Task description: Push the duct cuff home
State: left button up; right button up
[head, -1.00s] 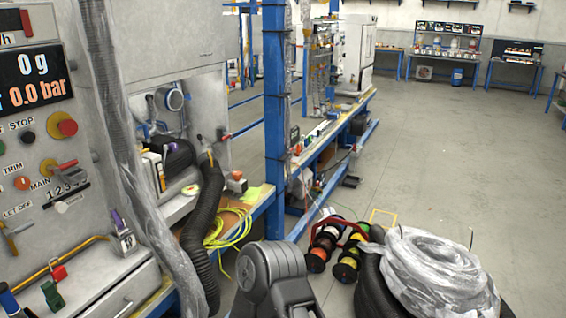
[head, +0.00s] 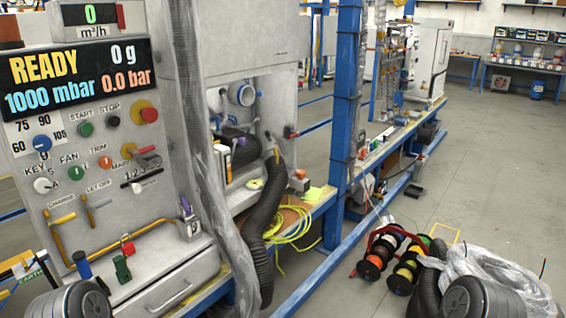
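A black corrugated duct (head: 263,218) hangs in front of the station, its upper end bent up toward the open recess at about the height of the bench. A yellow piece (head: 276,155) shows at its upper end, where the cuff seems to be; I cannot tell how far it is seated. A grey, film-like hose (head: 205,150) runs down in front of the cabinet and partly covers the view beside the recess. Neither of my grippers is in view; only dark rounded parts of my arms show at the bottom edge.
The control panel (head: 95,130) reads READY, 0 g, 1000 mbar and 0.0 bar. A yellow-green cable (head: 290,232) lies coiled on the bench beside the duct. Cable reels (head: 375,262) and a wrapped coil (head: 500,270) are on the floor at right. A blue post (head: 346,100) stands right of the recess.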

aim_at(276, 165)
jog(key=i+l+z, duration=0.25)
jog(key=i, duration=0.65)
jog(key=i+z, duration=0.25)
jog(key=i, duration=0.65)
jog(key=i+j+z, duration=0.25)
jog(key=i, duration=0.65)
